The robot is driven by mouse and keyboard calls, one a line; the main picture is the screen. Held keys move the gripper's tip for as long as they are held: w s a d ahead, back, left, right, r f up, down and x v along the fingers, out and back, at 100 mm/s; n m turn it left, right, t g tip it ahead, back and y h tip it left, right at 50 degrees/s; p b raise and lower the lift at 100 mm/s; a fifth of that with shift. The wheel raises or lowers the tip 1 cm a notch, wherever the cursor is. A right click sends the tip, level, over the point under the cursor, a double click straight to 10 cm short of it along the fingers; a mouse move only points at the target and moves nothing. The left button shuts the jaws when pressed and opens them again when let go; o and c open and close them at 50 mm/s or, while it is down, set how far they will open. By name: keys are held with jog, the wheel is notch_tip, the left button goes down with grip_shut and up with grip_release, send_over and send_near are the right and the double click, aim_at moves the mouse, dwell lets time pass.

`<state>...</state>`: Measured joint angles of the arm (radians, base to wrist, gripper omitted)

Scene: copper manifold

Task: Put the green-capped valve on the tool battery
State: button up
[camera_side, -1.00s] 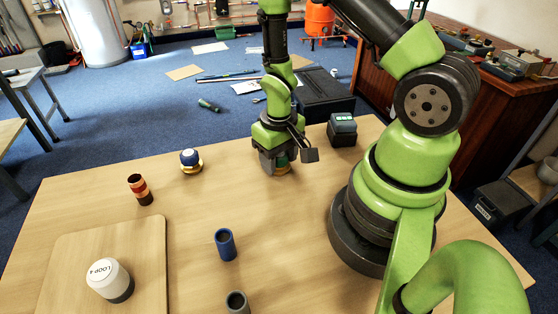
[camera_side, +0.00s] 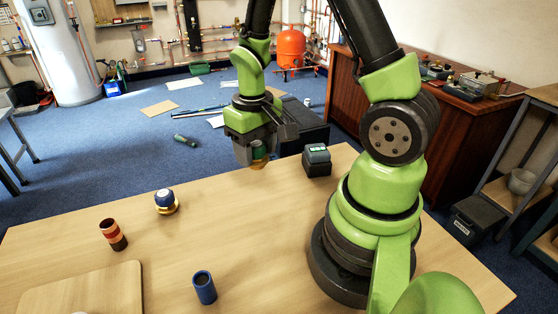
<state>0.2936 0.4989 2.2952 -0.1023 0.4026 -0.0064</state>
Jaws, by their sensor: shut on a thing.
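My gripper (camera_side: 252,158) points down and is shut on the green-capped valve (camera_side: 260,150). The valve shows as a small brass body with a bit of green; the fingers hide much of it. It is held above the far part of the table. The tool battery (camera_side: 317,161), a dark block with a grey-green top, stands on the table to the right of my gripper, near the far edge. The valve and the battery are apart.
A blue-capped brass valve (camera_side: 165,201), a banded brown and red cylinder (camera_side: 112,235) and a blue cylinder (camera_side: 204,287) stand on the table (camera_side: 260,225). A wooden board (camera_side: 85,288) lies front left. The middle of the table is clear.

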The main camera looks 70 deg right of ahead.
jog(key=s+d+r+m, duration=0.1)
jog(key=s+d+r, duration=0.15)
jog(key=d, duration=0.55)
notch_tip(320, 180, up, 4)
jog(key=f+m, duration=0.1)
send_over(318, 149)
notch_tip(318, 149, down, 9)
jog(key=shift+f, duration=0.1)
jog(key=shift+f, duration=0.15)
jog(key=o, duration=1)
jog(key=shift+c, duration=0.2)
